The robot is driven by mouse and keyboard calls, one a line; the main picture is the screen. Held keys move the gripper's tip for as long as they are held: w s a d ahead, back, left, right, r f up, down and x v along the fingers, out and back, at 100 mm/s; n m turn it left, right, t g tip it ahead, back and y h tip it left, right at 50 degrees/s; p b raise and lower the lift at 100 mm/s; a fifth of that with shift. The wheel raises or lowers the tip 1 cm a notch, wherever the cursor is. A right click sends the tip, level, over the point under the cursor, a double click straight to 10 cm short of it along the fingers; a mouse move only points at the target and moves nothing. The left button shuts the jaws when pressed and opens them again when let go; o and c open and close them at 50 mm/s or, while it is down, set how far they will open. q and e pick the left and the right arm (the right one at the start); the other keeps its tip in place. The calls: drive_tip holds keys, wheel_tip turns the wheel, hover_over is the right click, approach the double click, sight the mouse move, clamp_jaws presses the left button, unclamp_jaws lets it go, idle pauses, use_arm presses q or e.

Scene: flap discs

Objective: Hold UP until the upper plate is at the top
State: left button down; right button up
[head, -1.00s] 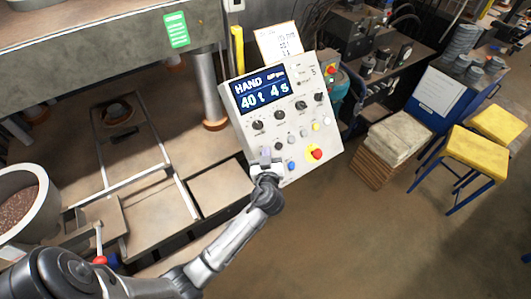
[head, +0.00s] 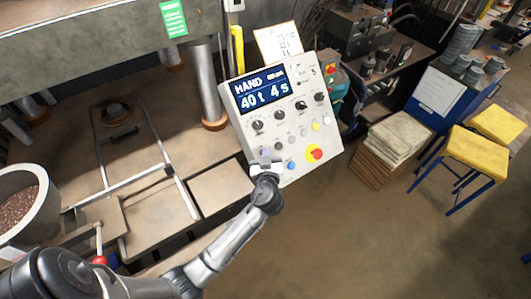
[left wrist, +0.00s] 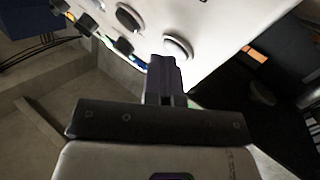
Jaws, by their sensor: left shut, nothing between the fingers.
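The grey upper plate (head: 100,35) of the press spans the top left of the head view, with a green label on its front. The white control panel (head: 280,115) stands right of the press and its display reads HAND, 40 t, 4 s. My left gripper (head: 265,158) is shut and empty, its fingertips at the lower left of the panel's face. In the left wrist view the dark fingertips (left wrist: 165,65) are right at a round pale button (left wrist: 177,47). The fingers cover part of the panel, and whether they press a button cannot be told. My right gripper is not in view.
A bowl of brown grain (head: 20,205) is at the left. Stacked boards (head: 385,150) and yellow stools (head: 475,150) stand right. The floor between is clear.

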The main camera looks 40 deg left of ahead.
use_arm(q)
drive_tip(key=shift+d+r, duration=0.1)
idle(0.4)
drive_tip(key=shift+s+d+r, duration=0.2)
drive_tip(key=shift+d+r, duration=0.25)
drive_tip(key=shift+d, duration=0.05)
drive_tip(key=shift+d, duration=0.1)
drive_tip(key=shift+s+d+r+p, duration=0.2)
drive_tip(key=shift+d+r+p, duration=0.05)
drive_tip(key=shift+d+r, duration=0.6)
drive_tip(key=shift+s+d+r+p, duration=0.2)
drive_tip(key=shift+d+r, duration=0.55)
drive_tip(key=shift+d, duration=0.2)
